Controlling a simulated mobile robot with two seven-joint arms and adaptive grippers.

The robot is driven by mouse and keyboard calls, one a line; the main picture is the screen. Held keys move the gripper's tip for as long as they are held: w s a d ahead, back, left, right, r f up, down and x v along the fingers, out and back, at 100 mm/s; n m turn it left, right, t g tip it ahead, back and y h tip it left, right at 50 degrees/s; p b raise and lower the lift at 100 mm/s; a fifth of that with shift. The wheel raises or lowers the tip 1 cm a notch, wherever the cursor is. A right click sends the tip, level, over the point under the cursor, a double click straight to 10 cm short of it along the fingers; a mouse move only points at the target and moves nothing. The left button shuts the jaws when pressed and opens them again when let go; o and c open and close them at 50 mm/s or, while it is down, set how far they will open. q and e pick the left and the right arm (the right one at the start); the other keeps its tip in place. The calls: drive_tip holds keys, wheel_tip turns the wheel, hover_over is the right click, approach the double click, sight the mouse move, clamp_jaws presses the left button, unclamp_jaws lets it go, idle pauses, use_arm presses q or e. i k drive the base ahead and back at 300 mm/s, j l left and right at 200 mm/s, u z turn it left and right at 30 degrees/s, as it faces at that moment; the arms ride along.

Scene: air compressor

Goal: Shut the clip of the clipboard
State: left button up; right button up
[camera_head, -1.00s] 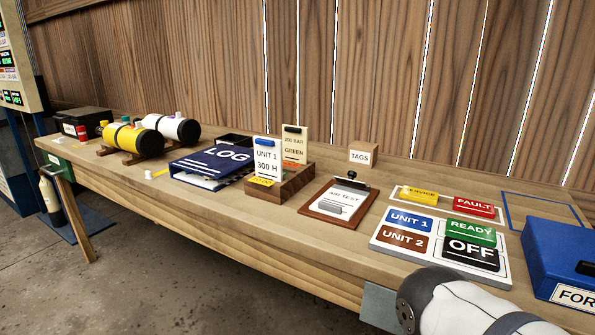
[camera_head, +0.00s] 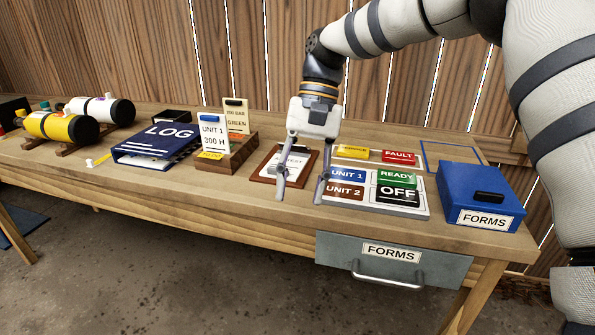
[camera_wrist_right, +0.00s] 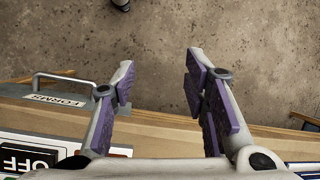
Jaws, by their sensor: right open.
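The clipboard (camera_head: 265,176) lies on the bench right of the card stand, a brown board with a white sheet. My right gripper (camera_head: 299,200) is open and empty, fingers pointing down, in front of the clipboard's right part and the left edge of the sign board. My left gripper is not in view.
A sign board (camera_head: 419,211) with coloured plates lies to the right, then a blue forms box (camera_head: 478,197). A card stand (camera_head: 232,152) and a blue log binder (camera_head: 160,143) stand left. A drawer handle (camera_head: 386,276) sticks out below the bench edge.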

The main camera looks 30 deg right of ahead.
sight(296, 146)
drive_tip(key=i+l, duration=1.25)
